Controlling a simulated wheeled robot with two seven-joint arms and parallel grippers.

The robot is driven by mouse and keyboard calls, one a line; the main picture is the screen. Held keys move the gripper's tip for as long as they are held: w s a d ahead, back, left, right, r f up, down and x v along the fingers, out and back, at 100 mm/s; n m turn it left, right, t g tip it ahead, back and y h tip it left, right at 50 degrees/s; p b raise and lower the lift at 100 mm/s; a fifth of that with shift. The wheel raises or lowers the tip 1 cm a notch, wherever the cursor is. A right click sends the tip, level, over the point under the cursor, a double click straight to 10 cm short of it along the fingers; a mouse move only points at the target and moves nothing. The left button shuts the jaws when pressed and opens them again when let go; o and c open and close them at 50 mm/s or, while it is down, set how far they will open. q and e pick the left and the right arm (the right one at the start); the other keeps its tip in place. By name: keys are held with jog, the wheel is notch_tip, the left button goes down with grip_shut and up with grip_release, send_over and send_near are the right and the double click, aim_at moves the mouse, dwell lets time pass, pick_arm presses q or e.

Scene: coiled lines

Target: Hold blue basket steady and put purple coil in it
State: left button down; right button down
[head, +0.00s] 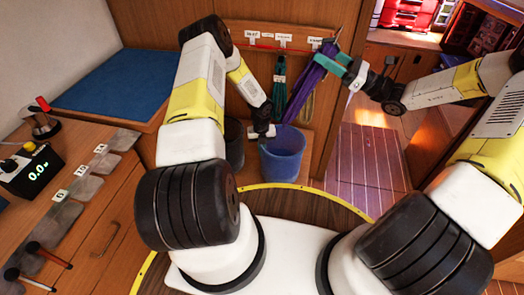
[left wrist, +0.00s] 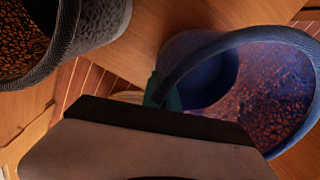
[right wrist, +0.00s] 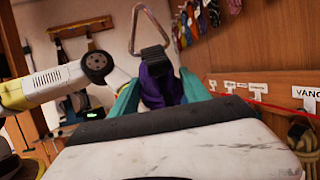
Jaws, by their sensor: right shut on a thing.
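The blue basket (head: 283,158) stands below the hook board, upright. In the left wrist view its interior and raised rim (left wrist: 292,38) show at right. My left gripper (head: 268,131) is at the basket's near-left rim; a teal finger (left wrist: 168,95) shows beside the rim, but the jaw gap is hidden. The purple coil (head: 307,84) hangs long and slanted from my right gripper (head: 336,62), above and right of the basket. In the right wrist view the teal fingers (right wrist: 160,92) close on the purple coil (right wrist: 158,80), with a black strap and metal triangle above it.
A dark grey basket (head: 234,146) stands left of the blue one. A green coil (head: 280,82) and a tan coil (head: 306,103) hang behind, under the labelled board (head: 270,38). A doorway opens at right.

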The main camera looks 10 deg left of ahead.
jog(key=shift+f, duration=0.1)
notch_tip(320, 180, down, 13)
dwell(1.7)
jog(key=shift+c, duration=2.2)
grip_release()
jog(key=v, duration=1.2)
